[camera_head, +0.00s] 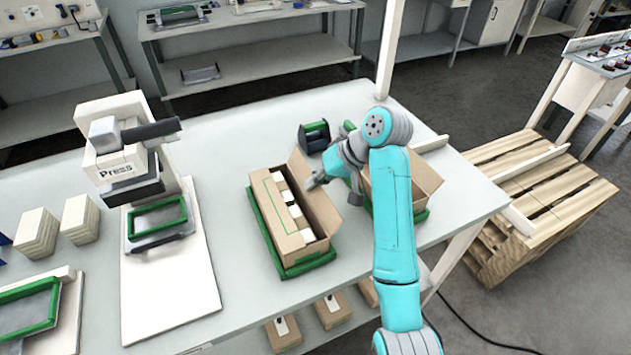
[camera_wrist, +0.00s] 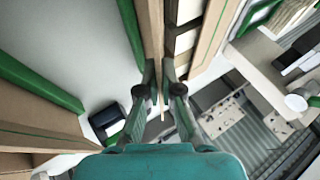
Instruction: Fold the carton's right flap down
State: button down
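The open carton (camera_head: 312,253) sits on a green-edged tray (camera_head: 305,266) on the table. Several white-topped items (camera_head: 294,211) show in its opening. A brown panel with a green line (camera_head: 264,205) lies along the left of its top. The right flap (camera_head: 318,198) stands up, tilted outward to the right. My gripper (camera_head: 314,183) is at this flap's upper edge. In the wrist view its two fingers (camera_wrist: 162,66) are close together with a narrow gap, and the flap (camera_wrist: 152,25) runs up from between them. Whether they touch it cannot be told.
A second carton (camera_head: 424,178) stands right, partly behind my arm. A dark green-trimmed object (camera_head: 314,135) is behind the cartons. The press (camera_head: 122,165) stands left on a white board (camera_head: 170,290). Table space between press and carton is clear.

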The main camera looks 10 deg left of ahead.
aim_at(303, 190)
jog(key=t+h, duration=0.1)
jog(key=s+a+n+t+h, duration=0.1)
jog(key=h, duration=0.1)
jog(key=shift+a+r, duration=0.2)
jog(key=shift+r, duration=0.15)
jog(key=t+h, duration=0.1)
jog(key=a+t+h, duration=0.1)
jog(key=h, duration=0.1)
jog(key=shift+s+n, duration=0.3)
jog(key=shift+s, duration=0.05)
jog(key=shift+s+a+f+n+t+h, duration=0.15)
jog(key=shift+a+t+h, duration=0.15)
jog(key=shift+h, duration=0.3)
jog(key=shift+s+a+r+n+t+h, duration=0.1)
jog(key=shift+s+a+n+t+h, duration=0.1)
jog(key=shift+t+h, duration=0.3)
jog(key=h, duration=0.1)
jog(key=t+h, duration=0.1)
jog(key=a+f+n+t+h, duration=0.1)
jog(key=shift+s, duration=0.3)
jog(key=shift+s+a+f+n+t+h, duration=0.1)
jog(key=shift+a+f+n+t+h, duration=0.1)
jog(key=shift+t+h, duration=0.4)
jog(key=shift+s+a+f+n+t+h, duration=0.1)
jog(key=shift+f+t+h, duration=0.05)
jog(key=shift+t+h, duration=0.4)
jog(key=shift+h, duration=0.25)
jog(key=c, duration=1.4)
grip_release()
jog(key=shift+f, duration=0.1)
